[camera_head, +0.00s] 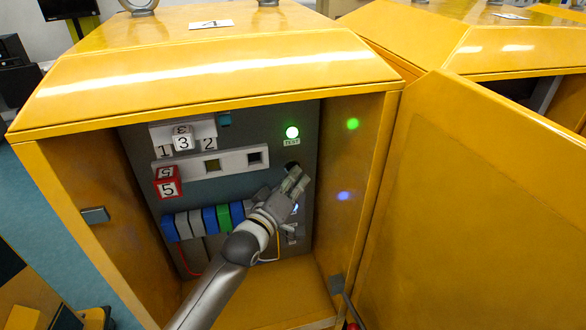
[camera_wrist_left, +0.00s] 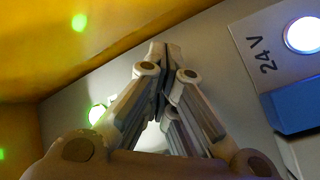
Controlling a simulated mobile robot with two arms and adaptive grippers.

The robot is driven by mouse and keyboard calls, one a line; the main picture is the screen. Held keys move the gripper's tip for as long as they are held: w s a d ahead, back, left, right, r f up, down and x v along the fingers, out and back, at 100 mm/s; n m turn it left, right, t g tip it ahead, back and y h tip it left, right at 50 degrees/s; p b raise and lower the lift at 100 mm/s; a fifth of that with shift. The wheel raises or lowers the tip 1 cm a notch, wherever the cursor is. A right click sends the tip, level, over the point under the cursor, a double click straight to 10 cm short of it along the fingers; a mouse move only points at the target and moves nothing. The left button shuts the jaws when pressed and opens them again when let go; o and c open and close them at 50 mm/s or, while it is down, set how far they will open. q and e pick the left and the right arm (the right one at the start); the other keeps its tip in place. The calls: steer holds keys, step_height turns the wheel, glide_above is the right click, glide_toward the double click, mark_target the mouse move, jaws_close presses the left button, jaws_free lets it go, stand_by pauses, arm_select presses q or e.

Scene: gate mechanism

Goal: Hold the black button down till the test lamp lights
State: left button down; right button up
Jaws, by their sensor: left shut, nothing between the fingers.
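The test lamp (camera_head: 292,132) glows bright green above its "TEST" label on the grey panel inside the yellow cabinet. The lamp's green glow also shows beside the fingers in the left wrist view (camera_wrist_left: 97,113). The black button (camera_head: 291,166) shows as a small dark patch below the label, mostly hidden by my fingers. My left gripper (camera_head: 298,176) is shut and empty, its fingertips at the button. It also shows in the left wrist view (camera_wrist_left: 165,55), tips close to the panel. I cannot tell how far the button is pressed. My right gripper is not in view.
The open yellow door (camera_head: 480,200) stands at the right. A lit lamp by a "24V" label (camera_wrist_left: 303,33) shows in the wrist view.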

arm_select(q)
steer(key=shift+s, duration=0.1)
steer(key=shift+s+d+p, duration=0.2)
steer(key=shift+s+p, duration=0.4)
steer(key=shift+s, duration=0.1)
steer(key=shift+s+d, duration=0.1)
steer(key=s+p, duration=0.1)
steer(key=s, duration=0.1)
steer(key=s+d+p, duration=0.1)
steer(key=s, duration=0.1)
steer(key=shift+s+d+p, duration=0.2)
steer(key=shift+s+p, duration=0.1)
steer(key=shift+p, duration=0.1)
steer(key=shift+f, duration=0.1)
stand_by(0.6)
